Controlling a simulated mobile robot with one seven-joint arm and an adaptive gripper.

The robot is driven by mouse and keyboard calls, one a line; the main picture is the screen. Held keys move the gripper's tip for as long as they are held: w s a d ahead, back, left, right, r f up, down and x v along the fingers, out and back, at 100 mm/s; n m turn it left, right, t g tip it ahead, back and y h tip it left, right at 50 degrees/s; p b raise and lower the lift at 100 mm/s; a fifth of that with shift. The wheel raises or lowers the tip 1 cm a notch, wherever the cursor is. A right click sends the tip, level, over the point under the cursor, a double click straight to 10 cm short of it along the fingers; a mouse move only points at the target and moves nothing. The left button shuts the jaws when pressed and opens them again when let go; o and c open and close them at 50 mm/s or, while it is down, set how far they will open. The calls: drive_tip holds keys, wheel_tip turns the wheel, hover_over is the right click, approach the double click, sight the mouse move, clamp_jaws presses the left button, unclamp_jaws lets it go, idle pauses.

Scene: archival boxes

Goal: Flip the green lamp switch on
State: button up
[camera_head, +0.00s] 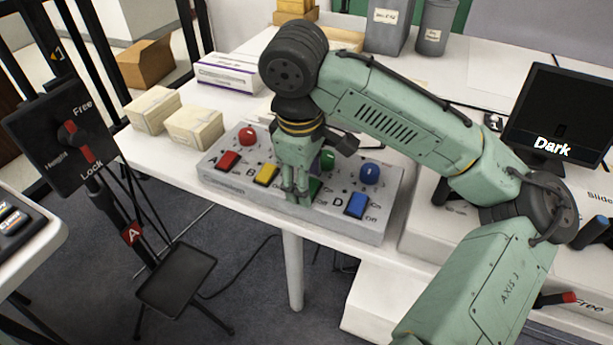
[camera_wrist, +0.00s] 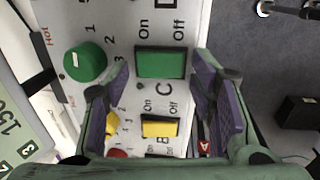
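The green lamp switch (camera_wrist: 161,63) is a rectangular rocker beside the letter C, with "On" and "Off" printed along one side. In the head view it is mostly behind my gripper, with a green edge (camera_head: 315,186) showing. I cannot tell which side is pressed. My gripper (camera_head: 297,197) points down over the switch. In the wrist view its two purple-padded fingers (camera_wrist: 160,80) are apart, one on each side of the switch, with nothing between them. Contact cannot be made out. The monitor (camera_head: 556,120) reads "Dark".
The grey control box (camera_head: 215,182) also carries red (camera_head: 229,160), yellow (camera_head: 267,174) and blue (camera_head: 356,205) switches. Round knobs stand behind them, including a green knob (camera_wrist: 85,62) and a blue knob (camera_head: 370,173). Small cartons (camera_head: 195,127) sit to the left.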

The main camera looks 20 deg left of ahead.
drive_tip(key=c, duration=0.9)
drive_tip(key=shift+r+g+p, duration=0.35)
drive_tip(key=shift+g+p, duration=0.05)
drive_tip(key=shift+p, duration=0.75)
drive_tip(key=shift+w+p, duration=0.15)
drive_tip(key=shift+p, duration=0.45)
drive_tip(key=shift+w+f+g+p, duration=0.1)
drive_tip(key=shift+f+g+p, duration=0.05)
drive_tip(key=shift+g+p, duration=0.55)
drive_tip(key=shift+f, duration=0.2)
drive_tip(key=o, duration=1.1)
drive_tip(key=shift+o, duration=0.2)
wheel_tip(320, 180, up, 12)
drive_tip(key=shift+w, duration=0.35)
